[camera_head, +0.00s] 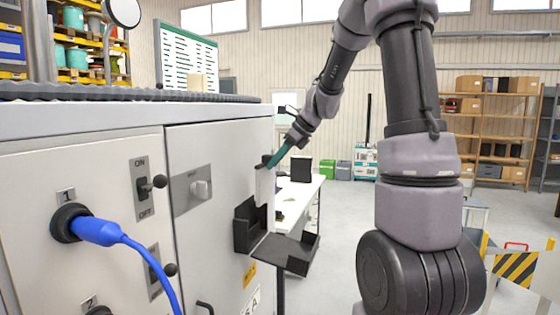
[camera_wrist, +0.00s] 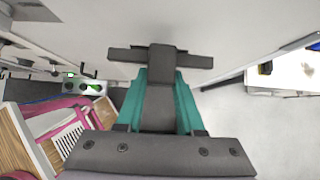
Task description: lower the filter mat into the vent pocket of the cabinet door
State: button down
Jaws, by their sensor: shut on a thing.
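The filter mat (camera_head: 265,187) is a pale, upright panel in the head view, with a dark piece at its top edge. My gripper (camera_head: 270,162), with teal fingers, is shut on that top edge. The black vent pocket (camera_head: 243,232) is on the grey cabinet door (camera_head: 220,240), directly below the mat. The mat's lower end is at the pocket's mouth; I cannot tell how deep it sits.
A black tray-like ledge (camera_head: 288,253) sticks out beside the pocket. A blue cable plug (camera_head: 98,232) and switch levers project from the cabinet front at left. A white table (camera_head: 300,190) stands behind. Open floor lies to the right, with a striped barrier (camera_head: 515,270).

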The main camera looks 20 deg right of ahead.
jog(key=w+a, duration=0.1)
jog(key=w+a+f, duration=0.1)
jog(key=a, duration=0.1)
jog(key=w+a+f, duration=0.1)
jog(key=shift+w+a, duration=0.15)
jog(key=shift+a, duration=0.2)
jog(key=shift+w+a+f, duration=0.15)
jog(key=shift+a+f, duration=0.05)
jog(key=shift+f, duration=0.45)
jog(key=shift+w+a+f, duration=0.1)
jog(key=shift+a+f, duration=0.05)
jog(key=shift+f, duration=0.5)
jog(key=shift+f, duration=0.55)
dwell(0.5)
jog(key=shift+f, duration=2.2)
jog(key=shift+f, duration=1.95)
